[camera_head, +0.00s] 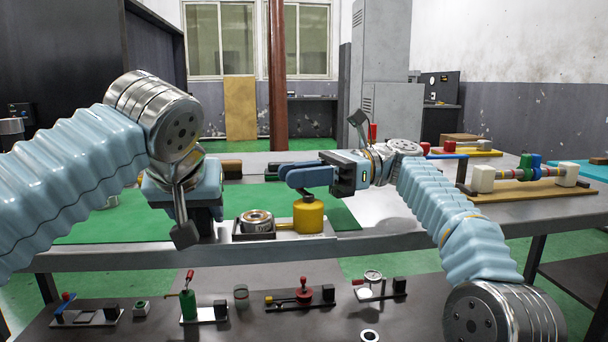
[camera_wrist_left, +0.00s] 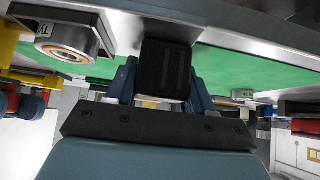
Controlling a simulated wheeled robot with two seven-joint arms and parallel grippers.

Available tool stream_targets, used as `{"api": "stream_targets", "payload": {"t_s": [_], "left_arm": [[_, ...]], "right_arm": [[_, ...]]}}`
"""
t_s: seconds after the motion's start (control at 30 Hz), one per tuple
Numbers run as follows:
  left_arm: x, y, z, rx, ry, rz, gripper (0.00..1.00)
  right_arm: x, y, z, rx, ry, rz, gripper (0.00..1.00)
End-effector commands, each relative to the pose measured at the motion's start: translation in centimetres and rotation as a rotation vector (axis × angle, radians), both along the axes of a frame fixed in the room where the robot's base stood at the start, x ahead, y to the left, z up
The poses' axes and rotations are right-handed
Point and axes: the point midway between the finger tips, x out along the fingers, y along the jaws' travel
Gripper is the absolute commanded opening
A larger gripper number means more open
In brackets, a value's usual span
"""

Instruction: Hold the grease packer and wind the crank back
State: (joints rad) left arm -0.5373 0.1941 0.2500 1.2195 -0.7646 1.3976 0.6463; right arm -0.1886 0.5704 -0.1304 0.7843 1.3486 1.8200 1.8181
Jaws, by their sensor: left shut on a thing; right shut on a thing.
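The grease packer stands on the grey table, with a yellow cylinder (camera_head: 308,216) beside a steel bearing ring (camera_head: 257,220) on a pale base plate. In the left wrist view, the ring (camera_wrist_left: 68,45) and part of the yellow body (camera_wrist_left: 10,38) show at upper left. My left gripper (camera_wrist_left: 163,78) is shut on a black block (camera_wrist_left: 165,62) at the packer's plate. In the head view, my own wrist hides its fingertips. My right gripper (camera_head: 288,175) is sideways just above the yellow cylinder, shut on the crank; its fingers hide the grasped part.
A green mat (camera_head: 120,226) covers part of the table. A front bench (camera_head: 240,325) carries several small fixtures, including a green bottle (camera_head: 188,305) and a gauge (camera_head: 373,276). At right stands a wooden board (camera_head: 530,191) with coloured fittings.

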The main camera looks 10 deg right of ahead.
Motion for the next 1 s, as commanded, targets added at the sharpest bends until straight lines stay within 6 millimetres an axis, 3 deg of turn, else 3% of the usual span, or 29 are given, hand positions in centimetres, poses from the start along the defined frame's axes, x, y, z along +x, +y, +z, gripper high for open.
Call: {"api": "stream_targets", "payload": {"t_s": [0.7,0.73,0.8,0.87,1.0], "left_arm": [[-0.04,-0.13,0.07,-0.003,-0.001,-0.003,0.03],[-0.04,-0.12,0.07,-0.003,-0.001,-0.003,0.03],[-0.03,-0.11,0.08,-0.003,-0.001,-0.003,0.03],[-0.03,-0.10,0.08,-0.002,-0.001,-0.002,0.03],[-0.02,-0.08,0.09,-0.003,-0.002,-0.001,0.03]], "right_arm": [[-0.11,0.10,0.03,0.004,-0.001,0.077,0.00],[-0.11,0.10,0.02,0.003,0.000,0.077,0.30],[-0.11,0.09,0.02,0.003,0.000,0.077,0.40],[-0.11,0.09,0.02,0.002,-0.001,0.077,0.47],[-0.11,0.09,0.02,0.002,-0.001,0.077,0.47]]}}
